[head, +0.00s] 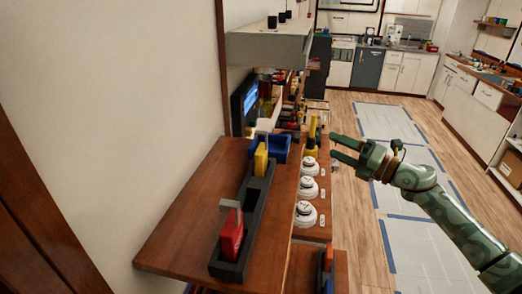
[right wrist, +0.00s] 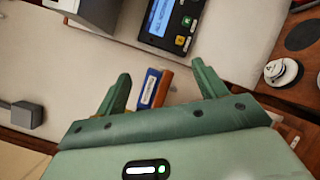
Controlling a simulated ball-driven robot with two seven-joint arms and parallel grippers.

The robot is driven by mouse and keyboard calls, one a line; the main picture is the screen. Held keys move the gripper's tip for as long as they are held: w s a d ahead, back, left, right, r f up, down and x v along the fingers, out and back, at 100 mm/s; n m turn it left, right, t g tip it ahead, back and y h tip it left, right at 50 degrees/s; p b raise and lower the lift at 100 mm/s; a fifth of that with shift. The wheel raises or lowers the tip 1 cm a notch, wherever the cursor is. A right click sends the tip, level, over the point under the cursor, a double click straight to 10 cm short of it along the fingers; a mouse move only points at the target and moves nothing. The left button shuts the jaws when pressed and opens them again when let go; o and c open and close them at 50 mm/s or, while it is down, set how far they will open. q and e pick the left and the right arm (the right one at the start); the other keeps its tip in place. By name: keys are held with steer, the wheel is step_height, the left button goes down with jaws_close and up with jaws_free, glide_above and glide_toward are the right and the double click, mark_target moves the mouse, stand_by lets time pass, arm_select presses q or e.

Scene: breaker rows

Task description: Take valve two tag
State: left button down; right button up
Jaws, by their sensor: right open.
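A red tag (head: 231,235) stands upright in the near end of a black rack (head: 243,212) on the wooden bench. A yellow tag (head: 261,160) stands near the rack's far end. I cannot read which one is for valve two. Three white round knobs (head: 307,187) line the bench's right side, with small white labels beside them. My right gripper (head: 334,147) is open and empty, right of the bench and above the floor. In the right wrist view its fingers (right wrist: 161,74) are spread, with a blue-and-orange object (right wrist: 153,88) seen between them. My left gripper is not in view.
A blue bin (head: 270,149) sits behind the rack. A yellow-and-black item (head: 312,132) stands beyond the knobs. A grey-white shelf (head: 270,48) overhangs the back. A device with a blue screen (right wrist: 172,20) shows in the wrist view. The floor at right is open.

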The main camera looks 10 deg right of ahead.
steer(key=s+a+r+n+g+y, duration=0.2)
steer(key=s+a+r+n+g, duration=0.3)
steer(key=r+n, duration=0.35)
steer(key=n+g+h+p, duration=0.2)
steer(key=n+g, duration=0.2)
steer(key=n, duration=0.4)
glide_toward(266, 157)
steer(key=p+x, duration=0.1)
steer(key=x, duration=0.2)
steer(key=p+x, duration=0.1)
steer(key=x, duration=0.1)
steer(key=shift+s+a+r+p, duration=0.15)
steer(key=shift+a+r+p, duration=0.05)
steer(key=shift+r+p, duration=0.15)
steer(key=p+x, duration=0.2)
steer(key=x, duration=0.3)
steer(key=shift+f, duration=0.1)
steer(key=shift+w+a+f, duration=0.2)
steer(key=shift+a+f, duration=0.05)
steer(key=shift+a, duration=0.1)
steer(key=shift+d, duration=0.1)
steer(key=shift+c, duration=0.6)
steer(key=c, duration=0.9)
